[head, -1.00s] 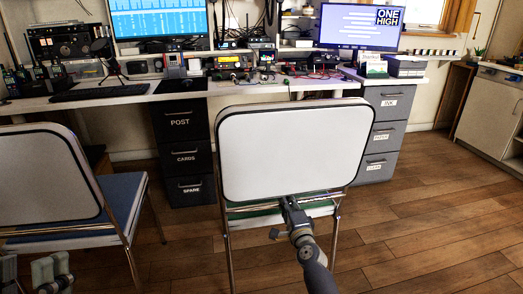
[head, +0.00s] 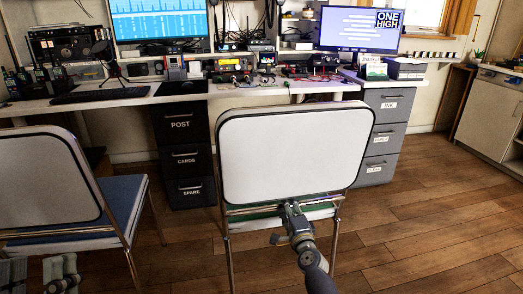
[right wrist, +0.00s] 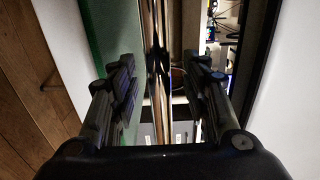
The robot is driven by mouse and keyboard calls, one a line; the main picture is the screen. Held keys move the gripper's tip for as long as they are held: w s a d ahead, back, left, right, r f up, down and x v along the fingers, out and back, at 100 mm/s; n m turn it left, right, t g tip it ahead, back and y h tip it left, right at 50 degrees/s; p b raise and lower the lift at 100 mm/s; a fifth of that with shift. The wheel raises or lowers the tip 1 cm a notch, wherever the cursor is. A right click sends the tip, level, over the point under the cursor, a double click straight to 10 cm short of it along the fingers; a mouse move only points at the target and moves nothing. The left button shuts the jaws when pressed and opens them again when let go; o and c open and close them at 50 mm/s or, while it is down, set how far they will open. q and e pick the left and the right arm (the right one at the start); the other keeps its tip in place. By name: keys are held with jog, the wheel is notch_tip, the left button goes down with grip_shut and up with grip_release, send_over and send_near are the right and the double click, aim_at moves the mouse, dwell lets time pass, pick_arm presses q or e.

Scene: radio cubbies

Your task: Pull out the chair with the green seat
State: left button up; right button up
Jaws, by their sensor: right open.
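The chair with the green seat (head: 262,226) stands at the desk, its white, black-edged backrest (head: 292,150) facing me. Only a strip of the seat shows below the backrest; the seat's green side also shows in the right wrist view (right wrist: 88,35). My right gripper (head: 291,208) is just under the backrest's lower edge. In the right wrist view its open fingers (right wrist: 160,85) stand on either side of metal chair tubing (right wrist: 155,45); I cannot tell whether they touch it.
A chair with a blue seat (head: 118,196) stands close at the left. Behind are the desk (head: 125,95) with radios and monitors, and dark drawers (head: 181,160) and grey drawers (head: 381,137) below. Wooden floor (head: 440,225) is clear at the right.

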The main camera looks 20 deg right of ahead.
pick_arm(q)
jog(key=w+f+g+y+p, duration=0.2)
jog(key=w+f+g, duration=0.4)
jog(key=f, duration=0.4)
jog(key=shift+g+y, duration=0.3)
pick_arm(e)
jog(key=v, duration=1.1)
pick_arm(q)
jog(key=shift+d, duration=0.1)
pick_arm(e)
jog(key=shift+a, duration=0.15)
